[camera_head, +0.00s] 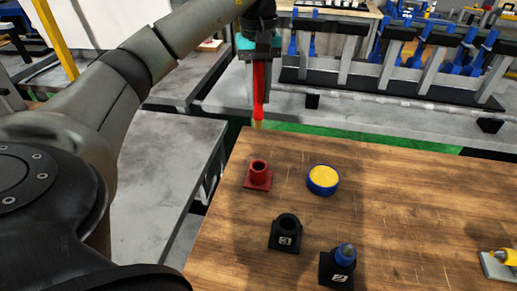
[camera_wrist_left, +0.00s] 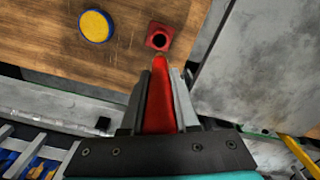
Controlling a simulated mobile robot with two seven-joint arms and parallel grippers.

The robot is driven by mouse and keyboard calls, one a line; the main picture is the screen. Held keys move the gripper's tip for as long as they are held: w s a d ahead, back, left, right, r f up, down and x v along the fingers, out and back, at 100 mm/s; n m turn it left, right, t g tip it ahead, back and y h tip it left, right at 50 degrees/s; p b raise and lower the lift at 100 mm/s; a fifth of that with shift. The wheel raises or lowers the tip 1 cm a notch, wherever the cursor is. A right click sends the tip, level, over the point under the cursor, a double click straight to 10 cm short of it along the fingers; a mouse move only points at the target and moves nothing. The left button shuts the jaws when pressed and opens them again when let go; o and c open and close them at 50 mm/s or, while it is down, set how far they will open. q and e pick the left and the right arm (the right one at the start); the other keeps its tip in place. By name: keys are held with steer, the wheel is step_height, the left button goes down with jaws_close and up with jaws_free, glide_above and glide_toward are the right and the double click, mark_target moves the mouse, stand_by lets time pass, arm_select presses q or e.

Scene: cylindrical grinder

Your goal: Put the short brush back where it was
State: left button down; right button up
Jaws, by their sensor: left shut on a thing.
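My left gripper (camera_head: 260,88) is shut on the red short brush (camera_head: 258,108), which hangs upright with its pale tip down, above the table's far left edge. The brush also shows between the fingers in the left wrist view (camera_wrist_left: 160,95). The red holder (camera_head: 258,175), a square base with a round socket, stands empty on the table, nearer the head camera than the brush. The open socket of the red holder also shows in the left wrist view (camera_wrist_left: 158,38). The brush and the red holder are apart. My right gripper is not in view.
A blue round dish with yellow contents (camera_head: 323,180) stands right of the red holder. A black holder marked 3 (camera_head: 285,236) looks empty; a black holder marked 2 (camera_head: 338,268) holds a blue-topped item. A rack with blue tools (camera_head: 385,55) stands behind. The wooden table's (camera_head: 430,210) middle is clear.

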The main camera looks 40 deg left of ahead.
mark_target(258, 118)
arm_select(q)
step_height(258, 118, down, 18)
steer(key=b, duration=0.2)
steer(key=shift+b, duration=0.35)
steer(key=shift+f, duration=0.15)
steer(key=c, duration=0.7)
jaws_free()
step_height(258, 118, up, 12)
steer(key=shift+r+p, duration=0.15)
steer(key=shift+p, duration=0.65)
